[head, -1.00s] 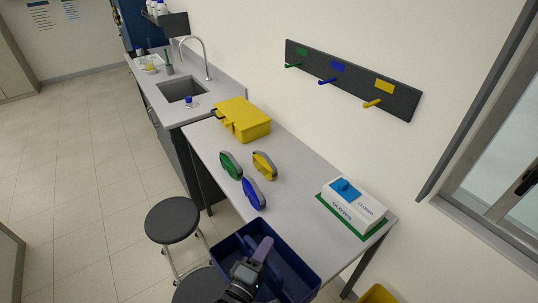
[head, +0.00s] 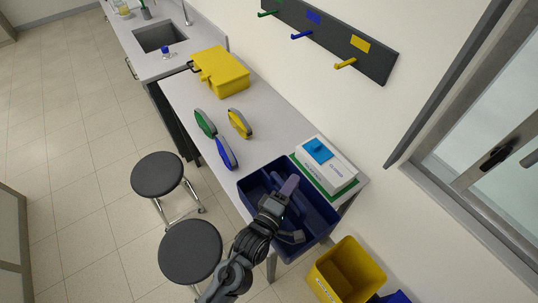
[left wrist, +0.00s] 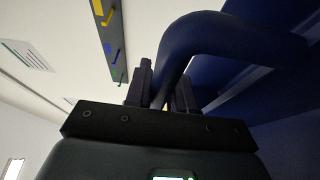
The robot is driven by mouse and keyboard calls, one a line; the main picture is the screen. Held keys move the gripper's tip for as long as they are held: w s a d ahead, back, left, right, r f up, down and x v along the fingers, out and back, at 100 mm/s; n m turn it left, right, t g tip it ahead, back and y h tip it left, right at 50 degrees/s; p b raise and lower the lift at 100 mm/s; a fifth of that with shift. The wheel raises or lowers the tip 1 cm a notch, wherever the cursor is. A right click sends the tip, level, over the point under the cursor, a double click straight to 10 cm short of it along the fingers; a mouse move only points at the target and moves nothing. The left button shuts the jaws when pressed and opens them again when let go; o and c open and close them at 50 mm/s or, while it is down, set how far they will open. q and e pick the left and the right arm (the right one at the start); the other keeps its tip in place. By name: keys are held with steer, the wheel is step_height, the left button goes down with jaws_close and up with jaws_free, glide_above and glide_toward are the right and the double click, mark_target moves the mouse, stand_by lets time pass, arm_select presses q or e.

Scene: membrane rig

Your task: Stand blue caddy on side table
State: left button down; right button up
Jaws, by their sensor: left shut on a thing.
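The blue caddy (head: 312,243) is a dark blue open tray with a raised handle. In the head view it appears over the front right part of the pale side table (head: 270,133), overlapping its front edge. I cannot tell whether it touches the top. My left gripper (head: 284,203) is at the caddy's middle, shut on its handle. In the left wrist view the curved blue handle (left wrist: 205,32) runs down between the fingers (left wrist: 160,92), with the caddy's wall at the right. My right gripper is not in view.
A white glove box (head: 328,165) on a green mat sits close behind the caddy. Green (head: 205,123), blue (head: 226,153) and yellow (head: 240,123) handled items and a yellow case (head: 220,72) stand on the table.

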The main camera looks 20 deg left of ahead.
mark_target(284, 163)
arm_select(q)
steer(key=w+a+f+b, duration=0.2)
steer(key=w+a+b, duration=0.1)
steer(key=w+a+f+b, duration=0.3)
steer(key=b, duration=0.1)
steer(key=shift+w+a+f, duration=0.1)
steer(key=shift+a+f, duration=0.2)
steer(key=shift+f, duration=0.05)
steer(key=shift+w+a+f+b, duration=0.15)
steer(key=shift+w+a+b, duration=0.2)
steer(key=shift+a, duration=0.05)
step_height(284, 163, down, 4)
steer(key=b, duration=0.4)
steer(key=shift+f, duration=0.15)
steer(key=c, duration=1)
jaws_free()
steer(key=shift+o, duration=0.2)
